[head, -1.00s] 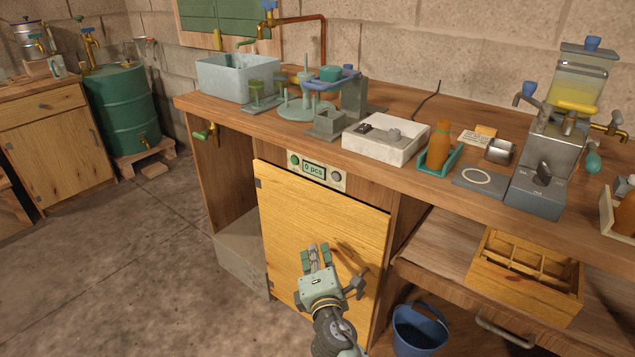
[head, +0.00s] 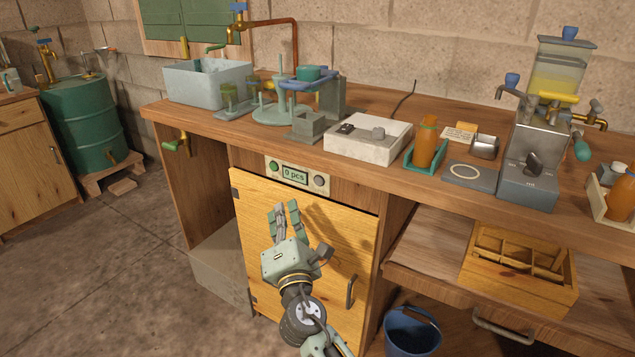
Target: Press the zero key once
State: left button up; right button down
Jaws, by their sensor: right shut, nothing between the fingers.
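A small panel (head: 296,175) is set in the bench front above the wooden cabinet door. Its display (head: 295,176) reads "0 pcs". A green round key (head: 274,167) is at its left and a grey round key (head: 320,181) at its right; their labels are too small to read, so I cannot tell which is the zero key. My right gripper (head: 284,209) is shut and empty in front of the door, its fingers pointing up towards the panel and appearing just below it. My left gripper is out of view.
The cabinet door (head: 260,222) has a dark handle (head: 350,291) at its right. A white scale-like box (head: 368,140) and an orange bottle (head: 426,143) stand on the bench above. A pull-out shelf holds a wooden divided box (head: 517,275). A blue bucket (head: 412,332) is below.

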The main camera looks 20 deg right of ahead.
aim_at(318, 182)
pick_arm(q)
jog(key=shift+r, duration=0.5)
pick_arm(e)
jog(key=w+d, duration=0.1)
jog(key=d, duration=0.1)
jog(key=w+d, duration=0.4)
jog(key=shift+d, duration=0.2)
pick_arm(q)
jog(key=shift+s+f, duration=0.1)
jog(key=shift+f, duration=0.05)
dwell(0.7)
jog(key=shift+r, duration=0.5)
pick_arm(e)
jog(key=shift+w+d, duration=0.2)
jog(key=shift+d, duration=0.1)
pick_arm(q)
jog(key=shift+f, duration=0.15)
pick_arm(e)
jog(key=shift+w+d, duration=0.1)
jog(key=shift+d, duration=0.05)
